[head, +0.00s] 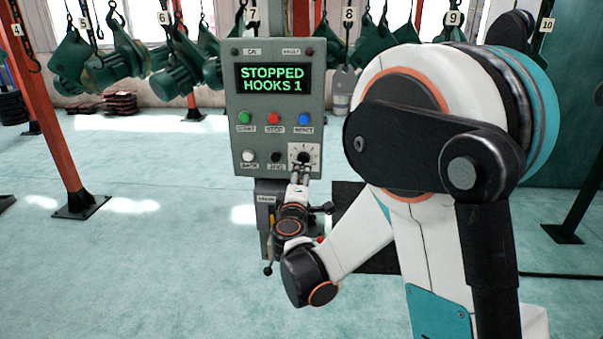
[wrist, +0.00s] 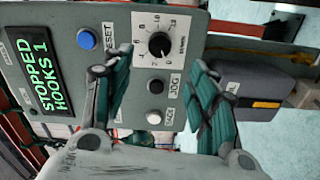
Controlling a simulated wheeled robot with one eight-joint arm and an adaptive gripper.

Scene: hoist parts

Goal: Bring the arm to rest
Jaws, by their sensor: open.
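My arm (head: 436,230) reaches from the right of the head view, bent down and back up to a grey control panel (head: 275,213). My gripper (head: 300,180) is just in front of the panel's lower right, by the dial (head: 303,154). In the wrist view my gripper (wrist: 158,68) has its two green-padded fingers spread apart with nothing between them. Beyond them, the dial (wrist: 159,45) and the black JOG button (wrist: 155,86) show in the gap. I cannot tell whether a fingertip touches the panel. The panel display (head: 273,79) reads STOPPED HOOKS 1.
Green hoists (head: 180,75) hang in a row behind the panel. A red post (head: 52,110) stands at left. A dark box (wrist: 247,88) sits beside the panel in the wrist view. The floor (head: 130,250) at left is clear.

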